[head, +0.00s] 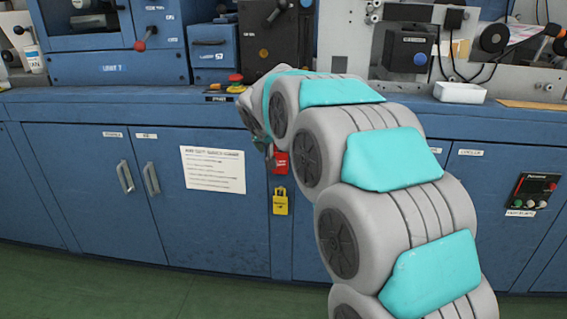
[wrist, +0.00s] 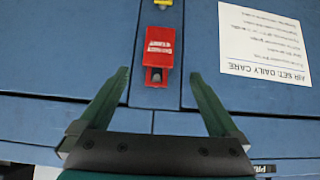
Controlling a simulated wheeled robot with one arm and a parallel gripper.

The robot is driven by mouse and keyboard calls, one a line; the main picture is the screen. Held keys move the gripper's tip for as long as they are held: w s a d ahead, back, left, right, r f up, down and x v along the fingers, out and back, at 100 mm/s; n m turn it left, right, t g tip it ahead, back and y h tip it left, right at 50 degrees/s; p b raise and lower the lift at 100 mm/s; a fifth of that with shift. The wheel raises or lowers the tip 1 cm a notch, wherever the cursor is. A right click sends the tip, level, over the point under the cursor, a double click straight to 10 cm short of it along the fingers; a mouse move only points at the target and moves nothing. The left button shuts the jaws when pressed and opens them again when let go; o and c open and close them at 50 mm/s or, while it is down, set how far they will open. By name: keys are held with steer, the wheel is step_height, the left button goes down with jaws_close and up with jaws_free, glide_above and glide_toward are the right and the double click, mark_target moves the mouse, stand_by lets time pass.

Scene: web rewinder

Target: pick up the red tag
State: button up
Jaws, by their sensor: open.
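The red tag (head: 282,164) hangs on the blue cabinet front, just above a yellow tag, in the head view. In the wrist view the red tag (wrist: 160,47) has white lettering and a dark fitting at its lower end in the picture. My gripper (wrist: 160,76) is open, its two green fingers spread wide on either side of the tag's line, with nothing between them held. The tag lies mostly beyond the fingertips. In the head view my gripper (head: 271,156) is beside the tag's left edge, partly hidden by my arm.
The yellow tag (head: 280,203) hangs below the red one. A white notice (head: 213,170) is fixed left of them, near door handles (head: 138,178). The worktop (head: 120,93) edge runs above, with a red button (head: 235,79) on it. The green floor (head: 100,290) is clear at left.

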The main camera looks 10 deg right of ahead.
mark_target(280, 156)
steer(key=x, duration=0.4)
steer(key=shift+d+f+p, duration=0.15)
steer(key=shift+f+p, duration=0.15)
steer(key=shift+w+d+f, duration=0.15)
steer(key=shift+w+f, duration=0.25)
steer(key=shift+w, duration=0.05)
jaws_close()
